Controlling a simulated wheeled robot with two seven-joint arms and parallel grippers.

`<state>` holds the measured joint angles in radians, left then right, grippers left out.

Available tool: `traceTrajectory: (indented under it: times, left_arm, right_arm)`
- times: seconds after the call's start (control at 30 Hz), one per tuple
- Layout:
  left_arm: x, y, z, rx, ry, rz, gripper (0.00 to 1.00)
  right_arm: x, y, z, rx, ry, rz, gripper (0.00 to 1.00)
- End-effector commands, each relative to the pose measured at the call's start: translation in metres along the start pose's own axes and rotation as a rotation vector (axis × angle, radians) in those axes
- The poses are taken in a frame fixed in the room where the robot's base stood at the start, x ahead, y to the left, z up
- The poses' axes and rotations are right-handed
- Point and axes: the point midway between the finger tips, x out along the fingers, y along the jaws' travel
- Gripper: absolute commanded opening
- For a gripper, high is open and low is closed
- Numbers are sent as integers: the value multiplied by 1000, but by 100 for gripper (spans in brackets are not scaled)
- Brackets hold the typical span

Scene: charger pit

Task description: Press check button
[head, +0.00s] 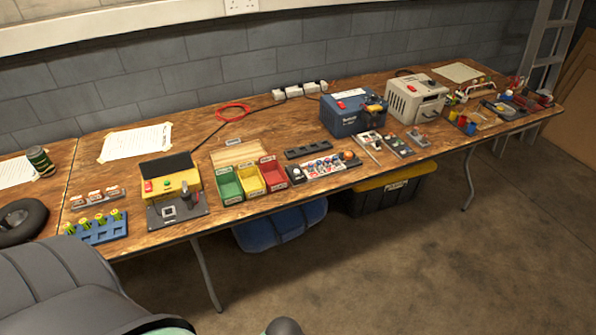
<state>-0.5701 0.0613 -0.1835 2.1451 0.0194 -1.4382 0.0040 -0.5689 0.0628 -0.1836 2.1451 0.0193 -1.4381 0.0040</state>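A yellow tester (180,187) with a dark screen stands on the wooden workbench (240,135), left of the middle. A red element (148,186) shows on its front left. A grey plate with a small black fixture (177,206) lies at its front. The lettering is too small to read, so I cannot tell which part is the check button. Neither of my grippers can be made out in the head view. A dark rounded piece at the bottom edge may be part of my arm.
A blue rack with several batteries (97,229) stands left of the tester. Green, yellow and red bins (250,182) stand right of it. A blue box (350,112) and a beige box (416,98) stand further right. Under the bench are a blue bag and a black crate (390,192).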

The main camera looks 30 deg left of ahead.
Motion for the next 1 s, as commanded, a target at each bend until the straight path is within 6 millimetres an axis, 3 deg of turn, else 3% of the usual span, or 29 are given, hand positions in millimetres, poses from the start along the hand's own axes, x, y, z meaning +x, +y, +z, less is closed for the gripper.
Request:
traceTrajectory:
  times: [0.3, 0.6, 1.0]
  left_arm:
    - [0, 0, -2, 0, 3, -1, 52]
    - [0, -1, -2, 2, 3, -2, 0]
    - [0, -1, 1, 2, -1, -2, 0]
  right_arm:
    - [0, 0, 0, 0, 0, 0, 45]
    - [0, 0, 0, 0, 0, 0, 45]
    - [0, 0, 0, 0, 0, 0, 45]
